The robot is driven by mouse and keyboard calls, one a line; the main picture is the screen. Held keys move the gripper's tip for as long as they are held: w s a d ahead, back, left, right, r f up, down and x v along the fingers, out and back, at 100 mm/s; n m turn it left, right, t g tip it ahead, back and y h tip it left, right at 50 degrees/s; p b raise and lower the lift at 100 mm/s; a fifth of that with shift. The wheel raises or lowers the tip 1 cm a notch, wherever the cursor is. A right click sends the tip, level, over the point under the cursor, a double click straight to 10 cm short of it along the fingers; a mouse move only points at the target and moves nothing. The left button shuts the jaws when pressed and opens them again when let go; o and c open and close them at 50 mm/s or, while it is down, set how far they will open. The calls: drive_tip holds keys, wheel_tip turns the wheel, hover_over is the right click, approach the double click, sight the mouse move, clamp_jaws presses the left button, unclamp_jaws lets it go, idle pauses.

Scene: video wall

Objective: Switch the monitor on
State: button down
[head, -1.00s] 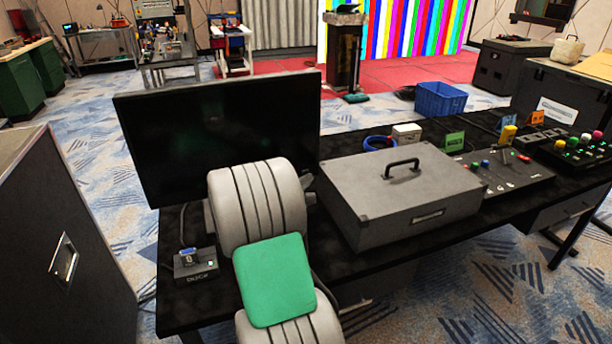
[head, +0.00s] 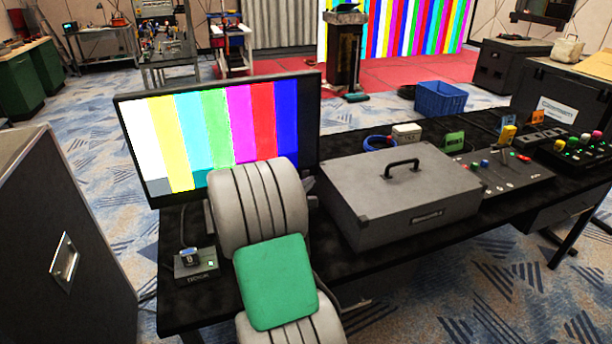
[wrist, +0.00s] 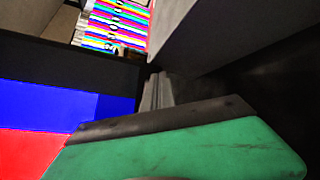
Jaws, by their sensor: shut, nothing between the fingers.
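The monitor (head: 231,115) stands at the left end of the black table and is lit with vertical colour bars. Its lower right part is hidden behind my arm in the head view. In the wrist view its lit screen (wrist: 45,110) shows at the left, inside a dark frame. My gripper (wrist: 157,90) is shut and empty, with its grey fingers at the monitor's right edge in the wrist view. I cannot tell whether they touch it. The power button is not visible.
A grey case (head: 400,190) with a black handle lies on the table right of my arm. A control panel (head: 505,172) is farther right. A dark flight case (head: 60,240) stands at the left.

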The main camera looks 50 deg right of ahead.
drive_tip(key=s+a, duration=0.2)
drive_tip(key=s, duration=0.1)
drive_tip(key=s+a, duration=0.1)
drive_tip(key=s, duration=0.1)
drive_tip(key=shift+p, duration=0.4)
drive_tip(key=w+a+r+m+t+y+p, duration=0.1)
drive_tip(key=w+a+r+m+y+p, duration=0.15)
drive_tip(key=a, duration=0.45)
drive_tip(key=w+a+r+m+y+p, duration=0.1)
drive_tip(key=a+m+y+p, duration=0.15)
drive_tip(key=a, duration=0.55)
drive_tip(key=w+a+r+m+t+y+p, duration=0.1)
drive_tip(key=w+a+m+y+p, duration=0.15)
drive_tip(key=a, duration=0.45)
drive_tip(key=s+a+r+y+p, duration=0.1)
drive_tip(key=s+a+y, duration=0.1)
drive_tip(key=a, duration=0.5)
drive_tip(key=s+a+r+m+g+y+p, duration=0.1)
drive_tip(key=s+a+r+y, duration=0.1)
drive_tip(key=s+a, duration=0.2)
drive_tip(key=s+a+r+g+y+p, duration=0.1)
drive_tip(key=s+a+r+y, duration=0.1)
drive_tip(key=a, duration=0.9)
drive_tip(key=shift+s+m+y, duration=0.35)
drive_tip(key=shift+s+y, duration=0.2)
drive_tip(key=shift+s, duration=0.2)
drive_tip(key=shift+a, duration=0.1)
